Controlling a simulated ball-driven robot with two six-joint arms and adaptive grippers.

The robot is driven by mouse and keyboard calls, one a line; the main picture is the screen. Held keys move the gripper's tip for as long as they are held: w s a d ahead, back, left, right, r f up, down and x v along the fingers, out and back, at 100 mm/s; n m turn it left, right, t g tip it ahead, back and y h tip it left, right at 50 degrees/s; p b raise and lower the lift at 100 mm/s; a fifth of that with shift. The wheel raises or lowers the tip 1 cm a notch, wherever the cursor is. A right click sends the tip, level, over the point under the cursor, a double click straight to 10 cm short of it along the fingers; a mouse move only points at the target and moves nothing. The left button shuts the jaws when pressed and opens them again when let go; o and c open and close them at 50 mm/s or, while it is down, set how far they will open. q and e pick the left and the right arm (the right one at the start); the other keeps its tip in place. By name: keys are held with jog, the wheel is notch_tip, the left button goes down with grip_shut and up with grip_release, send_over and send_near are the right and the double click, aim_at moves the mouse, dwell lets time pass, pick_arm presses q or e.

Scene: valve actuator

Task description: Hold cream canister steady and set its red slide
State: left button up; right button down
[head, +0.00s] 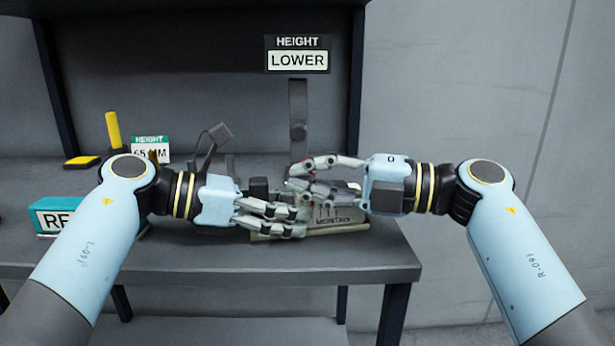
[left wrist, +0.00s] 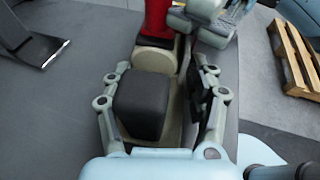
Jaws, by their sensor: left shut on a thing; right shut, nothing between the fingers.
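The cream canister (head: 338,213) lies on the bench, with dark lettering on its front side. My left gripper (head: 302,222) is shut on it from the left. In the left wrist view the fingers lie on both sides of the cream body (left wrist: 155,60) and a black block (left wrist: 140,105) on it. The red slide (left wrist: 156,18) stands on the canister beyond the fingertips in that view.
A sign (head: 297,60) at the back reads "HEIGHT LOWER", above a dark upright bar (head: 298,115). At left are a yellow post (head: 113,130), a height card (head: 150,150) and a teal box (head: 45,217). The bench front edge (head: 330,275) is near; its right end is clear.

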jog(key=shift+w+d, duration=0.4)
jog(key=shift+d, duration=0.45)
jog(key=shift+a, duration=0.1)
jog(key=shift+s+a, duration=0.3)
jog(key=shift+s, duration=0.1)
jog(key=shift+s+a, duration=0.45)
jog(key=shift+s, duration=0.2)
jog(key=shift+s+a, duration=0.45)
jog(key=shift+s, duration=0.15)
jog(key=v, duration=1)
pick_arm(q)
jog(key=o, duration=0.9)
